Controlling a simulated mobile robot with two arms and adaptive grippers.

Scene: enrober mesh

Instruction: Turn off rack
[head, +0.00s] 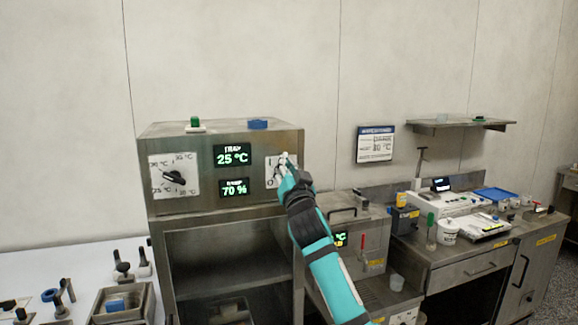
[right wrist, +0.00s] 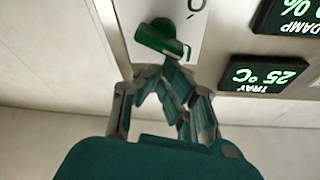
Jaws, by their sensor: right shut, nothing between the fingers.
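A green switch (right wrist: 160,38) sticks out from a white plate that carries a "0" mark in the right wrist view. In the head view the white plate (head: 269,174) is on the right of the steel cabinet's front, and the switch is hidden by my right gripper (head: 284,166). My right gripper is shut and empty. Its fingertips (right wrist: 170,76) are right at the switch in the wrist view; I cannot tell whether they touch it. My left gripper is not in view.
The cabinet (head: 222,141) has a black dial (head: 173,178) on the left and two lit displays, one reading 25 °C (head: 232,155), the other 70 % (head: 234,188). A green item (head: 195,122) and a blue item (head: 257,124) lie on top. A cluttered bench (head: 450,262) stands at right.

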